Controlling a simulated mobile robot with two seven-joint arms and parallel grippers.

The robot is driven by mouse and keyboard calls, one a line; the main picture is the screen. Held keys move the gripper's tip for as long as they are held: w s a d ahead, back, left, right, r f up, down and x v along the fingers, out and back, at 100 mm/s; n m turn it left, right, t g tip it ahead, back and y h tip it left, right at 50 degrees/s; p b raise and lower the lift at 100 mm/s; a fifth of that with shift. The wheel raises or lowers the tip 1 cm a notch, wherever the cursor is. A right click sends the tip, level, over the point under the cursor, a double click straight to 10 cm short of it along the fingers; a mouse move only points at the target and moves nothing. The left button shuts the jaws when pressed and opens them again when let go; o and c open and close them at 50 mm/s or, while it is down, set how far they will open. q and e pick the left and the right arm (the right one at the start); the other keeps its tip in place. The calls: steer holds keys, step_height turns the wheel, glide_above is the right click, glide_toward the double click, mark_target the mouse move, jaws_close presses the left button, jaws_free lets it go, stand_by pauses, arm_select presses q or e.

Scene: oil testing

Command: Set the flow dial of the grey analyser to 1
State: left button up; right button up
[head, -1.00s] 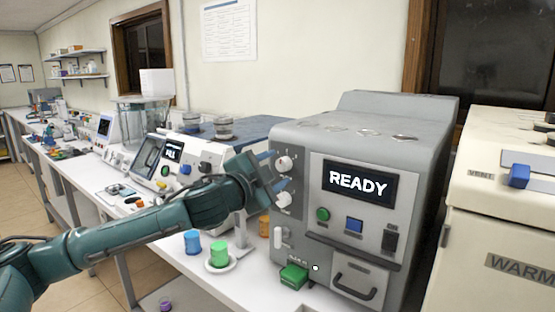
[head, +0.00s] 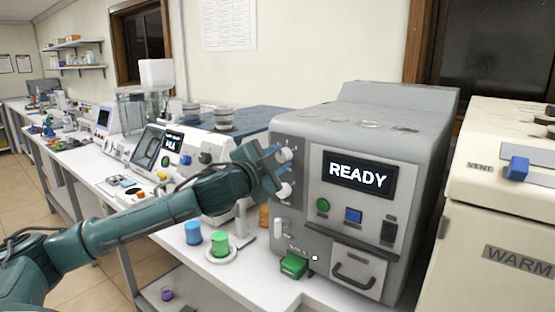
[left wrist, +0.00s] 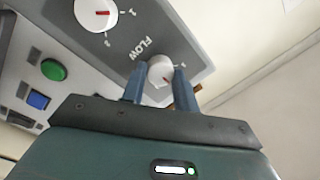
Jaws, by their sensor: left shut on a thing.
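The grey analyser (head: 300,235) stands on the bench with a lit READY screen (head: 357,176). Two white dials are on its left front strip, an upper dial (head: 285,154) and a lower dial (head: 284,190). My left gripper (head: 280,163) is shut on the upper dial. In the left wrist view the same dial (left wrist: 160,70) sits between the blue fingers (left wrist: 159,86), beside the word FLOW. The other dial (left wrist: 90,14) is free and has a red pointer line. The setting of the held dial is mostly hidden by the fingers. My right gripper is not in view.
A green block (head: 293,265), a green cup (head: 220,244) and a blue cup (head: 193,232) are near my arm. A cream WARM machine (head: 500,225) stands at the right.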

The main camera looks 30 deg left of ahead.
arm_select(q)
steer(key=shift+c, duration=0.2)
steer(key=n, duration=0.6)
steer(key=shift+r+g+p, duration=0.1)
steer(key=shift+g+p, duration=0.2)
steer(key=shift+a+n+p, duration=0.1)
steer(key=shift+n+p, duration=0.25)
steer(key=shift+n, duration=1.35)
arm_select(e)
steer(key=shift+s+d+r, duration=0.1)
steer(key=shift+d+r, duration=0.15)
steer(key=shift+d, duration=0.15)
arm_select(q)
steer(key=shift+h+p, duration=0.3)
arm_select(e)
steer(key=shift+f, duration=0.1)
arm_select(q)
steer(key=o, duration=1)
steer(key=shift+c, duration=0.2)
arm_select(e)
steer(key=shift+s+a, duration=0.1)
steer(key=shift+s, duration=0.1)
arm_select(q)
steer(key=shift+s, duration=0.1)
